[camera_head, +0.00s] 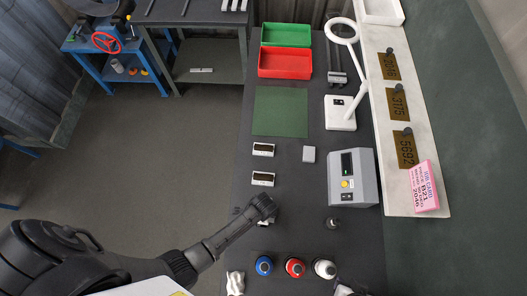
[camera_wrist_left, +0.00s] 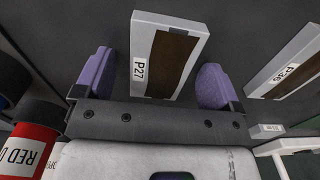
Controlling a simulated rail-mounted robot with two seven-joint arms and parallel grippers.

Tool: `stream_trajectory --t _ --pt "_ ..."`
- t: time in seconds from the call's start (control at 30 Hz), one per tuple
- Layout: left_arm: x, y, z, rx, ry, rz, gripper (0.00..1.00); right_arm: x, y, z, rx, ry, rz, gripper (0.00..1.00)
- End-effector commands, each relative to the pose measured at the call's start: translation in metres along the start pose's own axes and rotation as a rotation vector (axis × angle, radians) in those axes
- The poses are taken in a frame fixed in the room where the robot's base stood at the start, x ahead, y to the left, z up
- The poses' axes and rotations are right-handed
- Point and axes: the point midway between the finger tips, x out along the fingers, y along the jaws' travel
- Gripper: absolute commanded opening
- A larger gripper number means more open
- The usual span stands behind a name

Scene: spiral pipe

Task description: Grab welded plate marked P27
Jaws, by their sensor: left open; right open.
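The welded plate marked P27 (camera_wrist_left: 168,62) is a pale rectangular piece with a dark brown strip. In the left wrist view it lies between the two purple fingers of my left gripper (camera_wrist_left: 152,80), which is open and empty, with a gap on each side. In the head view my left gripper (camera_head: 262,206) hangs over the bench just below two similar pieces and largely hides what is under it. The plate marked P36 (camera_wrist_left: 291,66) lies to the right in the wrist view.
Blue (camera_head: 264,266), red (camera_head: 295,268) and white bottles (camera_head: 325,269) stand near the left gripper. A grey device (camera_head: 352,178) is to the right. Red (camera_head: 285,62) and green bins (camera_head: 286,35) and a lamp (camera_head: 341,112) are farther back. The green mat (camera_head: 280,111) is clear.

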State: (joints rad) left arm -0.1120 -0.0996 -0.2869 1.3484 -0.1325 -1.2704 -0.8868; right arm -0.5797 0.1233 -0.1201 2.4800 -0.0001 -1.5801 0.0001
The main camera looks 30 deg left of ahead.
Motion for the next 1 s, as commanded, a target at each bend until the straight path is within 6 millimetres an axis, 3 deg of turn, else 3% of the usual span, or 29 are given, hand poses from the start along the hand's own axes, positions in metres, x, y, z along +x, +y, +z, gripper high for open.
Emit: stream_trajectory --t 0.07,0.83,1.0 --pt "-0.0001 0.0 0.0 0.0 0.0 0.0 0.86 0.0 0.0008 0.0001 -0.003 0.0 0.002 0.43" --pt "-0.0002 0.0002 0.0002 0.0 -0.001 0.0 0.13 0.0 -0.002 -0.0005 0.007 0.001 -0.005 0.43" --pt "-0.001 -0.0005 -0.0004 0.0 0.001 -0.001 0.12 -0.0003 -0.0022 -0.0005 0.007 0.001 -0.006 0.43"
